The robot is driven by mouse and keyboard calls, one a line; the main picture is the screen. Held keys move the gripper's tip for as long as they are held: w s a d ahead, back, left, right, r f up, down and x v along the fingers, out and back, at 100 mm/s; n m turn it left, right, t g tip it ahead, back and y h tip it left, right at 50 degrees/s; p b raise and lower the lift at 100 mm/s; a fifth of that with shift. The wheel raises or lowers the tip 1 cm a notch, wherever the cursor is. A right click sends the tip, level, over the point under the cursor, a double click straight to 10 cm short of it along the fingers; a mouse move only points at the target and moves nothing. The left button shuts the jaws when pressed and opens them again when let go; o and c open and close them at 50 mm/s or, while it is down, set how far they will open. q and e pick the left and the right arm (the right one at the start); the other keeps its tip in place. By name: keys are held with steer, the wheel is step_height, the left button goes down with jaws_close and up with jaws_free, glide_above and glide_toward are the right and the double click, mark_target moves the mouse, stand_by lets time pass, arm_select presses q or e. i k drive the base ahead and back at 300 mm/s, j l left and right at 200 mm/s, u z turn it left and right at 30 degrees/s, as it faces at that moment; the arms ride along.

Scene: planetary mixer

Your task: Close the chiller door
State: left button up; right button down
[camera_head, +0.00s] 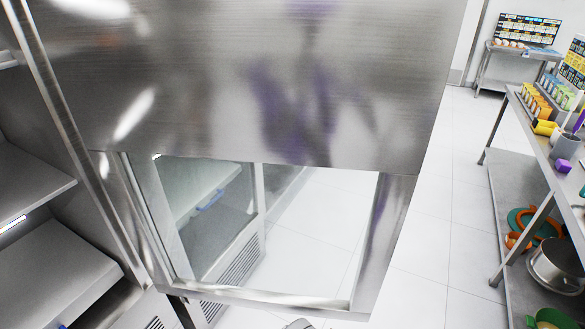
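The chiller door (260,80) stands open and fills much of the view. Its upper part is a brushed metal panel with blurred purple reflections. Its lower part is a rectangular opening or clear pane in a metal frame (392,235). The open chiller cabinet (70,130) is on the left, with its inside and pale shelves (50,265) exposed. No door handle can be made out. Neither of my grippers shows in this view. A small grey shape at the bottom edge is too cut off to identify.
Through the door's lower part I see white floor tiles and a cabinet with a vent grille (240,268). On the right stands a metal table (545,150) with colourful items, with a pot (558,268) on its lower shelf. Tiled floor (435,200) between door and table is clear.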

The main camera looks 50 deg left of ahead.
mark_target(353, 85)
steer(key=i+u, duration=0.3)
steer(key=u, duration=0.15)
steer(key=i+l+u, duration=0.2)
steer(key=u, duration=0.25)
steer(key=i+l+u, duration=0.3)
steer(key=u, duration=0.15)
steer(key=i+l+u, duration=0.1)
steer(key=u, duration=0.3)
steer(key=i+l+u, duration=0.15)
steer(key=u, duration=0.2)
steer(key=i+l+u, duration=0.1)
steer(key=u, duration=0.3)
steer(key=l+u, duration=0.25)
steer(key=u, duration=0.15)
steer(key=i+l+u, duration=0.1)
steer(key=l+u, duration=0.15)
steer(key=u, duration=0.15)
steer(key=i+l+u, duration=0.1)
steer(key=l+u, duration=0.15)
steer(key=u, duration=0.2)
steer(key=l+u, duration=0.7)
steer(key=i+l+u, duration=0.1)
steer(key=l+u, duration=0.15)
steer(key=k+l+u, duration=0.4)
steer(key=k+l, duration=0.2)
steer(key=l, duration=0.2)
steer(key=k+l, duration=0.2)
steer(key=l, duration=0.2)
steer(key=k+z, duration=0.05)
